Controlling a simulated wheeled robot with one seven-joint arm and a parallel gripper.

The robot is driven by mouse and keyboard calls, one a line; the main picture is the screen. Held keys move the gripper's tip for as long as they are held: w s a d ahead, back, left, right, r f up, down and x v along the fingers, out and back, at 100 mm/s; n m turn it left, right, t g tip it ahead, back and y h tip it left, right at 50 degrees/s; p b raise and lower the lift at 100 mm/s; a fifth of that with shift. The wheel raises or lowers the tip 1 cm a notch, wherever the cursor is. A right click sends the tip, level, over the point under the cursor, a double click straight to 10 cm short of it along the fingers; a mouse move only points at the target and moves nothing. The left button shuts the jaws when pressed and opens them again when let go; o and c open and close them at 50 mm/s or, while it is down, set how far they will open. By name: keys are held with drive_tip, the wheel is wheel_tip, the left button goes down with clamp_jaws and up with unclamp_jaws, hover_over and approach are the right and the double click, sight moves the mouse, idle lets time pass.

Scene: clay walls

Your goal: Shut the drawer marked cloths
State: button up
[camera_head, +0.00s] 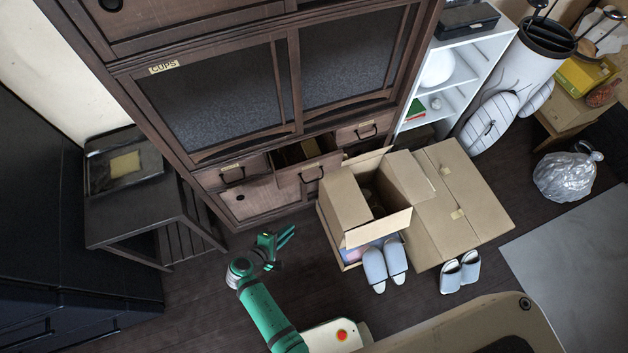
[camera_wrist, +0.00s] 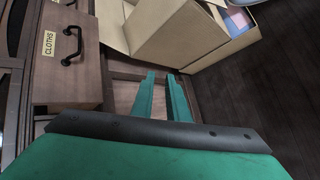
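The cloths drawer (camera_head: 318,167) is the middle one in the row low on the dark wooden cabinet. It stands pulled out, with its inside partly visible from above. In the wrist view its brown front (camera_wrist: 68,88) is at the left, with a yellow CLOTHS label (camera_wrist: 48,43) beside a black handle (camera_wrist: 72,46). My gripper (camera_head: 289,234) is in front of the cabinet, below and apart from the drawer in the head view. Its two green fingers (camera_wrist: 161,76) are parted with nothing between them.
An open cardboard box (camera_head: 346,205) stands close to the drawer's right side, with flaps raised. A dark side table (camera_head: 135,215) stands left. Floor left of my gripper is clear.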

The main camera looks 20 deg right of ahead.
sight(314, 181)
drive_tip(key=w+d+r+h, duration=0.5)
drive_tip(key=w+r+h, duration=0.1)
drive_tip(key=w+r, duration=0.35)
drive_tip(key=shift+g, duration=0.3)
drive_tip(key=x, duration=1)
drive_tip(key=shift+s+d, duration=0.15)
drive_tip(key=shift+s, duration=0.05)
clamp_jaws()
idle(0.4)
